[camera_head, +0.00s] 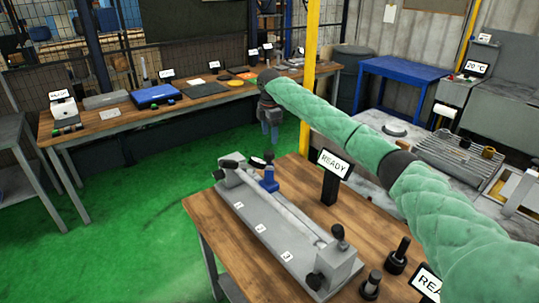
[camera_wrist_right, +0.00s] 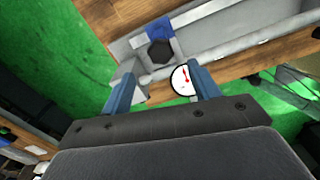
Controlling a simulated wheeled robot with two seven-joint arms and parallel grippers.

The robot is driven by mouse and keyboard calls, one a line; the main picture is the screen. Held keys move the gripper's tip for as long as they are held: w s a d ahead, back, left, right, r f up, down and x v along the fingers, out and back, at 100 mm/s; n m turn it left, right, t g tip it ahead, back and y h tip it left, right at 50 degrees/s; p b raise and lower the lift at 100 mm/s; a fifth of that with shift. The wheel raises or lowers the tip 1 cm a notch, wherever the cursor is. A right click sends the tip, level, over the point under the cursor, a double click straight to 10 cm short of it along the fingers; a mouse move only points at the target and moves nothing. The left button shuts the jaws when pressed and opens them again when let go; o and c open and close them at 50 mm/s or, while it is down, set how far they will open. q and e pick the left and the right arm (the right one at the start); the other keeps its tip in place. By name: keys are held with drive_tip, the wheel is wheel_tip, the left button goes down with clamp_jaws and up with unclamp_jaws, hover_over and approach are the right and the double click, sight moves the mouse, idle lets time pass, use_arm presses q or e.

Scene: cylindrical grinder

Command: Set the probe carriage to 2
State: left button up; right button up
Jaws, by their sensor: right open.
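The probe carriage (camera_head: 268,181) is a blue block on a long grey bench fixture (camera_head: 268,238). It sits near the fixture's far left end, and its blue body also shows in the right wrist view (camera_wrist_right: 160,32). A round white dial with a red needle (camera_wrist_right: 184,80) appears between my right fingers, closer to the right finger. Several small white marker plates (camera_head: 260,228) run along the fixture's front; their digits are too small to read surely. My right gripper (camera_head: 270,138) is open, fingers pointing down, above and behind the carriage, apart from it. My left gripper is not in view.
A READY display (camera_head: 335,172) stands on the wooden table (camera_head: 305,172) right of the fixture. Dark knobs stand at the near end (camera_head: 337,232). Black cylinders (camera_head: 398,258) stand at the right. My right arm crosses above the table. Green floor lies open at left.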

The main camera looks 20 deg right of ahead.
sight(270, 152)
drive_tip(key=shift+w+f, duration=0.15)
drive_tip(key=shift+f, duration=0.1)
drive_tip(key=shift+f+p, duration=0.35)
drive_tip(key=shift+p, duration=0.15)
wheel_tip(270, 152, down, 6)
drive_tip(key=shift+r+p, duration=0.2)
drive_tip(key=shift+p, duration=0.95)
drive_tip(key=shift+s+f, duration=0.2)
drive_tip(key=shift+f, duration=0.15)
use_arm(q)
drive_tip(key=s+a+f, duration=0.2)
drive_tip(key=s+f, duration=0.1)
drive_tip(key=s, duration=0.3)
use_arm(e)
drive_tip(key=shift+f, duration=0.15)
